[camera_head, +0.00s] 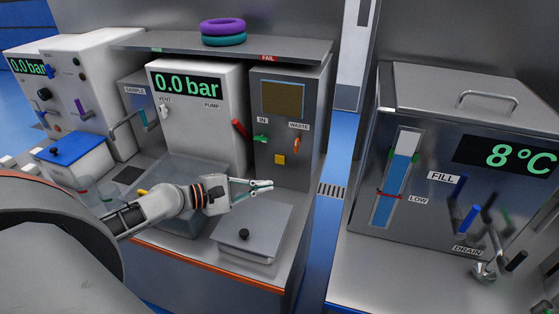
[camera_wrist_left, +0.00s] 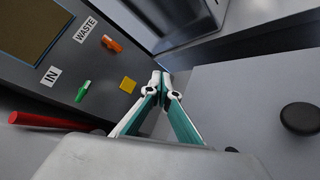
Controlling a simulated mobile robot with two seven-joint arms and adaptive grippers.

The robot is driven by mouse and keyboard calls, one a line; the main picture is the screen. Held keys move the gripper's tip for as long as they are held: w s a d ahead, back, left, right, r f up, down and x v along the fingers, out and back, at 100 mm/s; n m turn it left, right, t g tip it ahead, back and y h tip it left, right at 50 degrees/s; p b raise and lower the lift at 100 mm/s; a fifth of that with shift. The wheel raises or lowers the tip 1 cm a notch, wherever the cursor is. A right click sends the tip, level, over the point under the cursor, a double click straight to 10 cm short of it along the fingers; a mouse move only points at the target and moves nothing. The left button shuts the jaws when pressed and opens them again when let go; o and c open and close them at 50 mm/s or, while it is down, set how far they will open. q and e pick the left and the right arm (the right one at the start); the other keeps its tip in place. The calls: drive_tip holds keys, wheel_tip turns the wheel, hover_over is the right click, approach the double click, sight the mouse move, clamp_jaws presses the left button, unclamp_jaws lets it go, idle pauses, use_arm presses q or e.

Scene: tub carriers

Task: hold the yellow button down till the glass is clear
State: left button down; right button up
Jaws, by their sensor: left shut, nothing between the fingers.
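The yellow button (camera_head: 280,159) is a small square on the front of a grey unit, below the IN and WASTE labels. It also shows in the left wrist view (camera_wrist_left: 128,85), just left of my fingertips and apart from them. The glass (camera_head: 283,98) is a window at the top of that unit and looks brown and murky; its lower part shows in the left wrist view (camera_wrist_left: 32,28). My left gripper (camera_head: 268,186) is shut and empty, a little below and in front of the button. My right gripper is not in view.
A green handle (camera_head: 261,139) and an orange handle (camera_head: 296,145) sit above the button. A red lever (camera_head: 241,129) sticks out left of the unit. A grey lidded box (camera_head: 254,228) with a black knob stands below my left gripper. A steel bath (camera_head: 455,160) stands at right.

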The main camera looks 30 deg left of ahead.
sight(280, 160)
use_arm(q)
drive_tip(key=shift+w+a, duration=0.15)
drive_tip(key=shift+w, duration=0.4)
drive_tip(key=w+a+b, duration=0.1)
drive_tip(key=w+b, duration=0.2)
drive_tip(key=w, duration=0.4)
drive_tip(key=shift+w+a, duration=0.25)
drive_tip(key=shift+a, duration=0.15)
idle(0.7)
drive_tip(key=shift+w+a, duration=0.1)
drive_tip(key=shift+w, duration=0.3)
drive_tip(key=shift+w, duration=0.15)
idle(0.4)
